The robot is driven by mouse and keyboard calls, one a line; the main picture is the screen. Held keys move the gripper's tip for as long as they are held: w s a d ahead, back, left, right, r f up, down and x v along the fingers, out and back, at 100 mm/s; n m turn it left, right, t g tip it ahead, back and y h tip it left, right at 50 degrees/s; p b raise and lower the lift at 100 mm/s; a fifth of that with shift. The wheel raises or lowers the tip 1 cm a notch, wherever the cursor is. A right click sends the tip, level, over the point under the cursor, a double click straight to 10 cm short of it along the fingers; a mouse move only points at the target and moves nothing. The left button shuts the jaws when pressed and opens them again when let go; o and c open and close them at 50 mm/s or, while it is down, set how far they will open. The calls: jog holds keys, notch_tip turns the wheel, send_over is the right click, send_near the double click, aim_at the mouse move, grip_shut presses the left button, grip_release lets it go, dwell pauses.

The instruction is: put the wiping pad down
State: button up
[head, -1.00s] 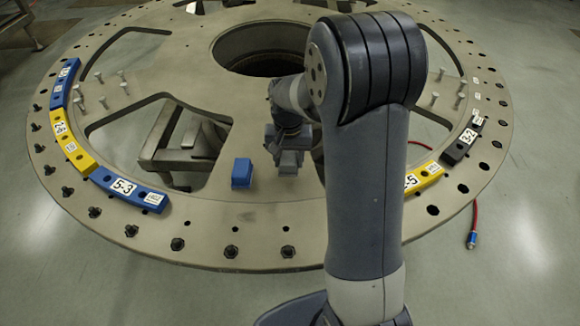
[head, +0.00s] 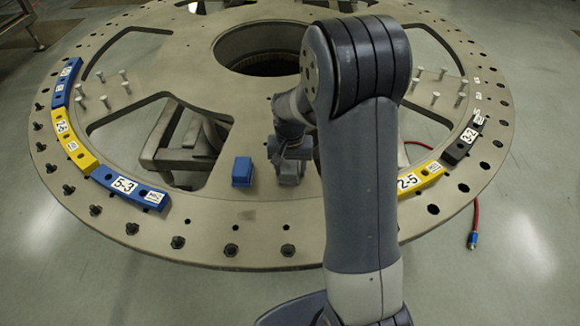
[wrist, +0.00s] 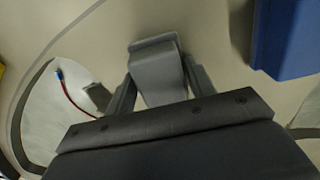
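The wiping pad (wrist: 158,78) is a grey block with a paler end, between the two fingers of my gripper (wrist: 160,85) in the wrist view. The fingers lie against its two sides, so my gripper looks shut on it. In the head view the grey pad (head: 290,174) is under my gripper (head: 290,153), low over the near part of the turret plate (head: 215,215). I cannot tell whether its underside touches the plate. My arm hides the plate to its right.
A blue block (head: 242,172) stands on the plate just left of the pad; it also shows in the wrist view (wrist: 288,40). Blue and yellow labelled segments (head: 128,188) line the left rim. A cut-out (head: 165,130) opens behind the blue block. Bare plate lies in front.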

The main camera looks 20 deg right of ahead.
aim_at(289, 164)
jog(key=shift+o, duration=0.7)
jog(key=shift+s+f, duration=0.25)
jog(key=shift+f, duration=0.2)
jog(key=shift+a, duration=0.1)
notch_tip(289, 164, up, 13)
jog(key=shift+w, duration=0.25)
notch_tip(289, 164, down, 12)
jog(key=shift+f, duration=0.1)
jog(key=shift+p, duration=0.3)
